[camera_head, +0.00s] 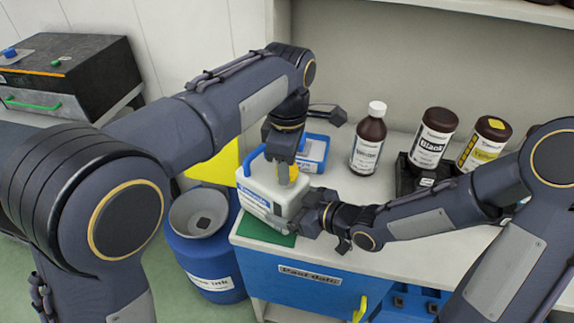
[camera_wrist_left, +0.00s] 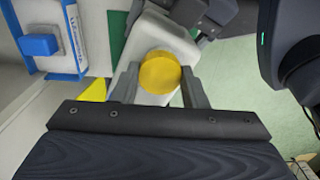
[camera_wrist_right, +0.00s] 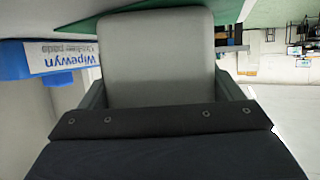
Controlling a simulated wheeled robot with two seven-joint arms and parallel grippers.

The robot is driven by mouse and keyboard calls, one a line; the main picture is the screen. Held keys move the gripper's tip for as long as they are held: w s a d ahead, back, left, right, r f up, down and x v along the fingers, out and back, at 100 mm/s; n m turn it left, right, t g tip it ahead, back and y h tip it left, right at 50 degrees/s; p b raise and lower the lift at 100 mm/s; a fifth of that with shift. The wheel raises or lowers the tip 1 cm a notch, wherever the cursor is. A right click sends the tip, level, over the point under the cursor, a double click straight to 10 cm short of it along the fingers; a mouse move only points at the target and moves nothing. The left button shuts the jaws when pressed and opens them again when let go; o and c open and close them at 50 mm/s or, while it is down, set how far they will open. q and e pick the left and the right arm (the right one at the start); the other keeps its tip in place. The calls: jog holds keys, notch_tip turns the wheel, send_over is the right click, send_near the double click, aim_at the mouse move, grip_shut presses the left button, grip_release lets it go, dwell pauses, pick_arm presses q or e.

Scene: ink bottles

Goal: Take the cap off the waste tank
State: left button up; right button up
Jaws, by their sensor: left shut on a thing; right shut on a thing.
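The waste tank is a pale grey-white box-shaped container (camera_head: 258,186) with a blue label, standing upright on a green mat (camera_head: 262,232) at the counter's left front corner. My left gripper (camera_head: 287,176) comes down from above and is shut on the yellow cap (camera_wrist_left: 160,72) at the tank's top. I cannot tell whether the cap is still seated, as the fingers hide its lower edge. My right gripper (camera_head: 309,214) is shut on the tank's body from the right side. In the right wrist view the tank's smooth grey wall (camera_wrist_right: 157,60) fills the space between the fingers.
A blue-and-white wipes box (camera_head: 313,152) stands behind the tank. A brown bottle with a white cap (camera_head: 369,140) and the Black bottle (camera_head: 432,140) stand to the right. A blue drum with a grey funnel (camera_head: 208,262) stands left of the counter.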

pick_arm(q)
jog(key=shift+r, duration=0.65)
jog(key=shift+r, duration=2)
pick_arm(e)
jog(key=o, duration=1.7)
jog(key=shift+d, duration=0.1)
